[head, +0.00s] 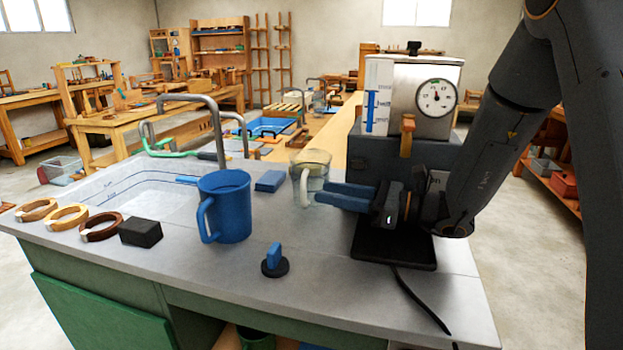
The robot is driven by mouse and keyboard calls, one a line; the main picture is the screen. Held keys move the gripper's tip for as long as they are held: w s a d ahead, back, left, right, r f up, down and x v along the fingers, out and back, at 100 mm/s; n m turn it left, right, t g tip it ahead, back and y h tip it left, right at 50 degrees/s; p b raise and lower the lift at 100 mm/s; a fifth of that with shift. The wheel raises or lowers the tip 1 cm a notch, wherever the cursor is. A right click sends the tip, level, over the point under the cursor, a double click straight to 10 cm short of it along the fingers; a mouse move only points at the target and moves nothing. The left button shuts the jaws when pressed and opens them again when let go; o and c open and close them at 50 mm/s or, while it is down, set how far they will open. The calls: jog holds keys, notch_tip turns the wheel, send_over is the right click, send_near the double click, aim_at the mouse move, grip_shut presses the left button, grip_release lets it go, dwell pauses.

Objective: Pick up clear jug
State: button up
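The clear jug (315,163) stands upright on the grey bench, near the bench's middle. It is see-through with a pale handle (303,190) on its near left side. My gripper (320,193) comes in from the right, low over the bench, with its two blue fingers pointing left at the jug's lower part. The fingers look slightly apart, with nothing visible between them. The fingertips overlap the jug's lower right edge in the picture; I cannot tell whether they touch it.
A blue mug (225,206) stands left of the jug, with a blue block (270,181) between. A steel machine with a dial (436,98) stands behind my gripper. A black knob with a blue handle (274,263) is in front.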

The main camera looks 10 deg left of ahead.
aim_at(303, 188)
jog(key=x, duration=0.5)
jog(key=p+x, duration=0.1)
jog(key=x, duration=0.1)
jog(key=shift+w+a+f, duration=0.1)
jog(key=shift+w+a, duration=0.1)
jog(key=shift+w, duration=0.15)
grip_shut()
